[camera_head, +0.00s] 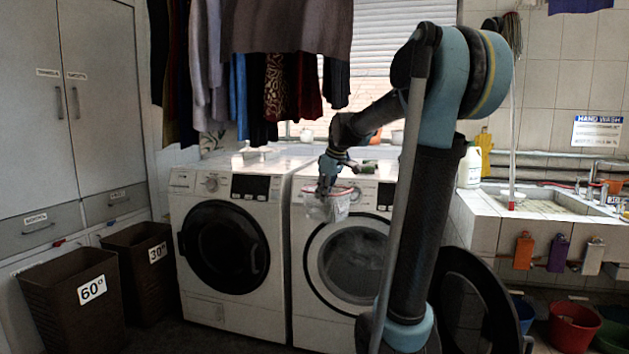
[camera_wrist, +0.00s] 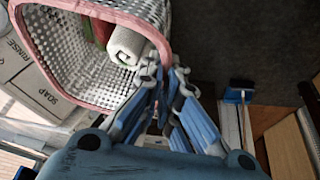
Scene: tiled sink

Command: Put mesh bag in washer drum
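The mesh bag (camera_head: 330,207) is a pale net bag with a pink rim; in the wrist view (camera_wrist: 72,55) it is open at the rim, with a white rolled item and bits of red and green inside. My gripper (camera_head: 324,190) is shut on the bag's rim, its blue-padded fingers (camera_wrist: 164,80) meeting at the rim corner. The bag hangs in the air before the right washer's (camera_head: 306,215) control panel, above its round opening. The washer drum (camera_head: 354,262) shows through that opening, partly behind my arm. The washer's dark door (camera_head: 478,305) stands swung open to the right.
A second washer (camera_head: 183,270) with a shut dark door stands at left. Brown 60° (camera_head: 60,310) and 30° (camera_head: 135,285) baskets stand further left. Clothes (camera_head: 290,30) hang above the washers. A tiled sink (camera_head: 545,210) and a red bucket (camera_head: 573,325) are at right.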

